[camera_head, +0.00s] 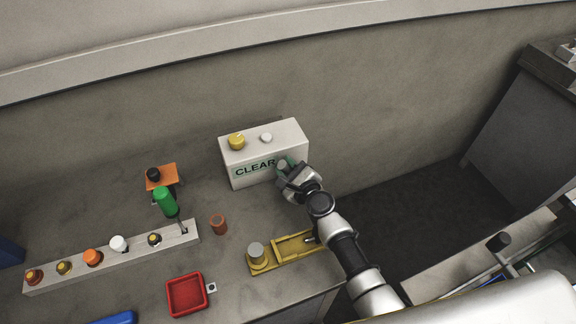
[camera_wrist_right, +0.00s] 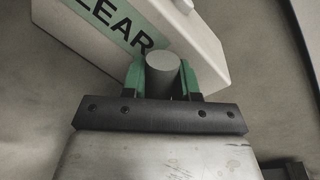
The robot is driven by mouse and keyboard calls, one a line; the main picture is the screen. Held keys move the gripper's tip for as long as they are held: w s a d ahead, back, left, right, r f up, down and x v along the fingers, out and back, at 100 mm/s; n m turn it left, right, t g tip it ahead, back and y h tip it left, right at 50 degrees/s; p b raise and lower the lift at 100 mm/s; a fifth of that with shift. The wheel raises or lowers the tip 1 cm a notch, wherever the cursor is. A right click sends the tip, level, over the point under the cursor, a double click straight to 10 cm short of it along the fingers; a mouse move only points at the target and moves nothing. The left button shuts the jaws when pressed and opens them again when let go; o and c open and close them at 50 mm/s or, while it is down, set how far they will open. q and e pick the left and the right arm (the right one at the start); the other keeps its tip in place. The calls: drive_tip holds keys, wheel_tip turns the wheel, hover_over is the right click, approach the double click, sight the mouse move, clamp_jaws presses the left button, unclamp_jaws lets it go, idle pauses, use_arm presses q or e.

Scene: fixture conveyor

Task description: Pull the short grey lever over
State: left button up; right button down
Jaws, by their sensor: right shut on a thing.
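My right gripper (camera_head: 284,165) is at the right end of the front face of a white box (camera_head: 240,176) marked CLEAR. In the right wrist view its green fingers (camera_wrist_right: 162,82) are shut on a short grey lever (camera_wrist_right: 162,72), one finger on each side of its round grey end. The white box also shows behind the fingers in that view (camera_wrist_right: 200,45). The lever's base and how far it leans are hidden by the gripper. My left gripper is not in view.
A yellow knob (camera_head: 236,141) and a white knob (camera_head: 266,138) are on top of the box. A green-handled lever (camera_head: 165,203) stands at a pale rail (camera_head: 55,284) with several knobs. A yellow fixture (camera_head: 291,246) and red tray (camera_head: 186,296) lie in front.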

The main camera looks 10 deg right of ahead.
drive_tip(key=shift+f, duration=0.1)
drive_tip(key=c, duration=0.8)
unclamp_jaws()
drive_tip(key=shift+c, duration=0.2)
wheel_tip(320, 180, up, 5)
drive_tip(key=p, duration=0.4)
drive_tip(key=s+d+r+p, duration=0.1)
drive_tip(key=s+d+r, duration=0.5)
drive_tip(key=d, duration=0.3)
drive_tip(key=shift+s, duration=0.85)
